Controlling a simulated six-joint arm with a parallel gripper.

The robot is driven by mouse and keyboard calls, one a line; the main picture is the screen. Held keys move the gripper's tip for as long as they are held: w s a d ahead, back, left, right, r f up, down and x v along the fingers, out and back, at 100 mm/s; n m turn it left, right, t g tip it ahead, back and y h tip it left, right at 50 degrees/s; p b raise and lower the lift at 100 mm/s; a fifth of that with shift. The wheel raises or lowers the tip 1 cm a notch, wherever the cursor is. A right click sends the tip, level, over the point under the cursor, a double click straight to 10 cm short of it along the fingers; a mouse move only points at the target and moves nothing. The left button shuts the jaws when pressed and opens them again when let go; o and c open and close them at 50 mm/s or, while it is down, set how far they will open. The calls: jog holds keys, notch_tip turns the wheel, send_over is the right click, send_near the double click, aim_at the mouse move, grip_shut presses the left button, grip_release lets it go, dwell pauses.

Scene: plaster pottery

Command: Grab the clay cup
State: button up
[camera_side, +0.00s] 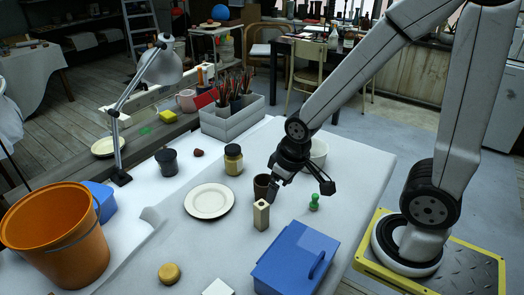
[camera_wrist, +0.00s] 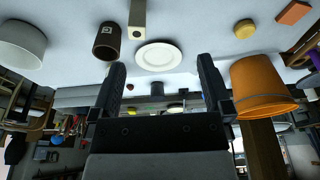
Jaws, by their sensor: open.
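The dark brown clay cup (camera_side: 260,184) stands upright on the white-covered table, just behind a pale wooden block (camera_side: 261,215). It also shows in the wrist view, at upper left (camera_wrist: 106,43), with a small light label on its side. My gripper (camera_side: 299,188) is open and empty, to the right of the cup in the side view. One of its fingers partly covers the cup's right side there. In the wrist view the cup lies beyond the left fingertip of my gripper (camera_wrist: 160,70), outside the gap between the fingers.
A white plate (camera_side: 209,201) lies left of the cup. A white bowl (camera_side: 319,153), a green pawn-like piece (camera_side: 314,203) and a blue lidded box (camera_side: 294,262) stand around my gripper. A jar with a yellow label (camera_side: 233,160) stands behind. An orange bucket (camera_side: 62,245) is far left.

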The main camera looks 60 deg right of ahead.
jog(key=shift+r, duration=0.1)
jog(key=shift+w+v, duration=0.5)
jog(key=shift+v, duration=1.75)
jog(key=w+d+m+t+y, duration=0.4)
jog(key=d+m, duration=0.6)
jog(key=m, duration=0.4)
jog(key=w+d+m+t+y, duration=0.45)
jog(key=d+m, duration=0.55)
jog(key=m, duration=0.5)
send_near(266, 192)
jog(key=w+f, duration=0.1)
jog(key=w+d+f, duration=0.1)
jog(key=w, duration=0.1)
jog(key=shift+f+n+h, duration=0.1)
jog(key=shift+n+h, duration=0.2)
jog(key=shift+h, duration=0.05)
jog(key=shift+f, duration=0.6)
jog(key=shift+x, duration=3.9)
